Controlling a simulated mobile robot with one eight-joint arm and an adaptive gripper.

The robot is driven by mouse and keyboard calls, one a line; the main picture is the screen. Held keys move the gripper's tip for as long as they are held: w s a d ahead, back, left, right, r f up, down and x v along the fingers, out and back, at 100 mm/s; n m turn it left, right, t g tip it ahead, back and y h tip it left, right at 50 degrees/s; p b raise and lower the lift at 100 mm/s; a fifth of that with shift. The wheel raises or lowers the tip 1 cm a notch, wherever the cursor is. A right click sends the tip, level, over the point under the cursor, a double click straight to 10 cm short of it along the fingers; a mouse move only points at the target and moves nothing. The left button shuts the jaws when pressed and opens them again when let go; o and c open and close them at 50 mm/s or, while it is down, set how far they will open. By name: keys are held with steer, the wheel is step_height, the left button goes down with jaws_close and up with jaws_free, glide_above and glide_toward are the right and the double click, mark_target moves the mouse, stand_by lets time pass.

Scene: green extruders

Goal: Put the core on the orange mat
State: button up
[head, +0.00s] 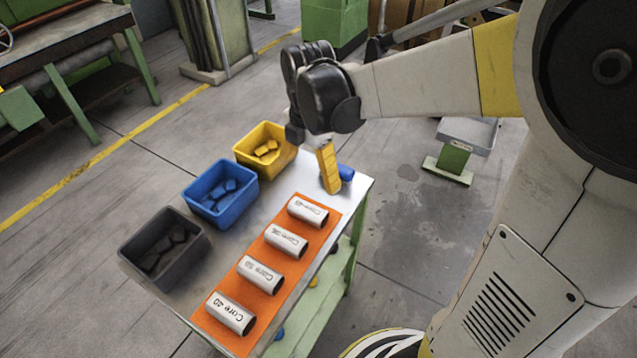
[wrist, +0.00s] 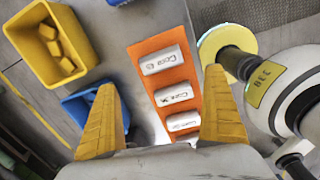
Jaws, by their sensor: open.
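The orange mat (head: 294,266) lies along the right part of the metal table, and several white cylindrical cores with dark lettering lie on it in a row. The nearest core (head: 231,313) reads "Core 40"; the farthest core (head: 308,210) is closest to my gripper. My gripper (head: 328,178) is above the far end of the table, just beyond the mat, fingers pointing down. In the wrist view my gripper (wrist: 160,78) has its yellow fingers wide apart, with nothing held between them. Cores (wrist: 164,59) and the mat (wrist: 143,48) show beyond the fingers.
Yellow (head: 265,148), blue (head: 220,193) and black (head: 163,248) bins of small parts line the table's left side. A blue object (head: 346,172), its shape unclear, sits beside my gripper at the far end. A grey-topped green stand (head: 455,150) is off to the right.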

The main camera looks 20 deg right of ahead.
steer(key=s+r+m+t, duration=0.3)
steer(key=s+m, duration=0.3)
steer(key=m, duration=0.5)
steer(key=s+r+m+t, duration=0.3)
steer(key=s+m, duration=0.3)
steer(key=m, duration=0.6)
steer(key=shift+t, duration=0.3)
steer(key=shift+d, duration=0.1)
